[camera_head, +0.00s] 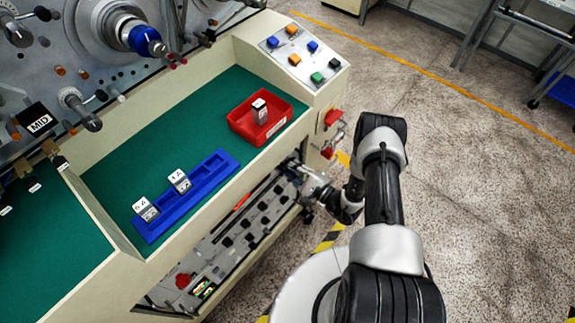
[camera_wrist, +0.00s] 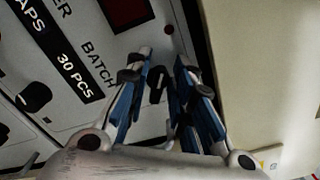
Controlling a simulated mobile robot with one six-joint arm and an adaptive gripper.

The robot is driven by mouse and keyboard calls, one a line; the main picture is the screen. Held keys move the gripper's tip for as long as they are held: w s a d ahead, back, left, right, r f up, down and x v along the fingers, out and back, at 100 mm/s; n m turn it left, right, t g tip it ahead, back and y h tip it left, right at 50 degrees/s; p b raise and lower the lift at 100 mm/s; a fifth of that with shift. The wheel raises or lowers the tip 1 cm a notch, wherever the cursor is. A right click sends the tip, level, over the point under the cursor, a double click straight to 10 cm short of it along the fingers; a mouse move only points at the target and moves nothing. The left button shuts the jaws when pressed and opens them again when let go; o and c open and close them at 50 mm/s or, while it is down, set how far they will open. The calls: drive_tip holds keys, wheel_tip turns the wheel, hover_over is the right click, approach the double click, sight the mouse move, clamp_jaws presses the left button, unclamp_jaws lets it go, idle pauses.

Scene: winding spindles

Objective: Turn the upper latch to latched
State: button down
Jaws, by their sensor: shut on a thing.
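My gripper (camera_head: 298,170) reaches to the front of the machine below the green worktop; its fingertips are small and partly hidden in the head view. In the wrist view, my gripper's two blue-and-black fingers (camera_wrist: 166,68) are close together on a small dark knob (camera_wrist: 158,84) on a pale labelled panel (camera_wrist: 122,68). The fingers hide most of this knob, and I cannot tell its turn position. I cannot make out a label naming the upper latch. Two red handles, one upper (camera_head: 333,118) and one lower (camera_head: 327,152), show at the machine's right end, apart from my gripper.
The panel has other black knobs (camera_wrist: 35,97) and a dark red window (camera_wrist: 126,12). A cream wall (camera_wrist: 262,70) stands close right of the fingers. On the worktop are a blue rack (camera_head: 208,180) and a red tray (camera_head: 285,108).

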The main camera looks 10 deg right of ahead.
drive_tip(key=n, duration=0.6)
drive_tip(key=shift+f+n, duration=0.3)
idle(0.5)
drive_tip(key=c, duration=1.7)
unclamp_jaws()
drive_tip(key=v, duration=1.2)
drive_tip(key=shift+s, duration=0.1)
